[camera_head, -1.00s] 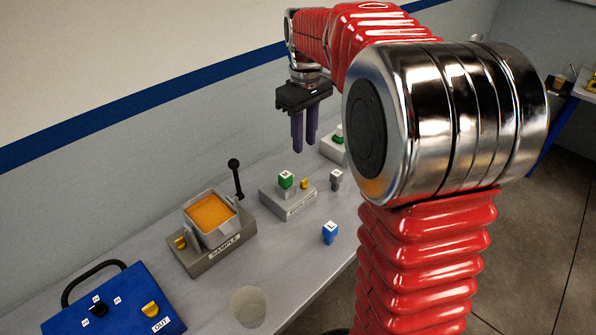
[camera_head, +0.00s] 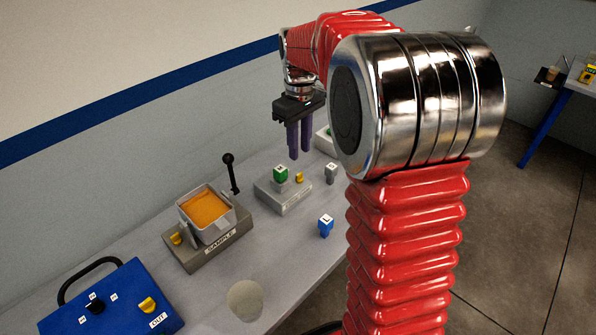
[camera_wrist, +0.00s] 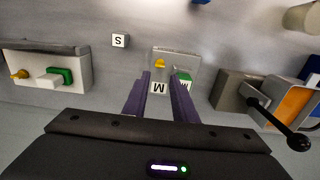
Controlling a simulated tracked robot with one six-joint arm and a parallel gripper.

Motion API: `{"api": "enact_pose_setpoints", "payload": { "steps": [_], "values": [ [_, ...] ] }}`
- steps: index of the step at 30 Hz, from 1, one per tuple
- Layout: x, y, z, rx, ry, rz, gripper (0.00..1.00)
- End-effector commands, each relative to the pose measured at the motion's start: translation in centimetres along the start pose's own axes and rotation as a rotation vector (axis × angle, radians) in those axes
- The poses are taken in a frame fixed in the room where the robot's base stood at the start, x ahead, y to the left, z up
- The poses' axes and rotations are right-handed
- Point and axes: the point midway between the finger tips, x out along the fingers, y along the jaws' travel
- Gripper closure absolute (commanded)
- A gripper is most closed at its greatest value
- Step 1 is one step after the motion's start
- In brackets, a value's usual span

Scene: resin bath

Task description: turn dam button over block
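A grey block (camera_head: 284,198) stands on the bench with a green cube-topped piece (camera_head: 280,175) and a yellow button (camera_head: 299,177) on top. Its front label is too small to read, so I cannot tell if this is the dam button. In the wrist view the same yellow button (camera_wrist: 160,64) shows just past my fingertips, and a white M face (camera_wrist: 159,87) shows between the fingers. My gripper (camera_head: 300,155) points down, open and empty, above and behind this block, apart from it. It also shows in the wrist view (camera_wrist: 160,73).
A SAMPLE box holds an orange-filled tub (camera_head: 208,210), with a yellow knob (camera_head: 176,239) and black lever (camera_head: 231,174). A grey S piece (camera_head: 331,174) and blue L piece (camera_head: 326,227) stand nearby. A blue OUT case (camera_head: 115,308) is front left. Another block (camera_wrist: 47,70) is left in the wrist view.

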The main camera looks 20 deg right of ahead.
Motion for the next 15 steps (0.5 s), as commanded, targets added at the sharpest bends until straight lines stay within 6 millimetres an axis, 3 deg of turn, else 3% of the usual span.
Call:
{"api": "enact_pose_setpoints", "payload": {
  "steps": [15],
  "values": [
    [7.8,0.0,0.0,0.0,-0.002,-0.001,0.75]
  ]
}}
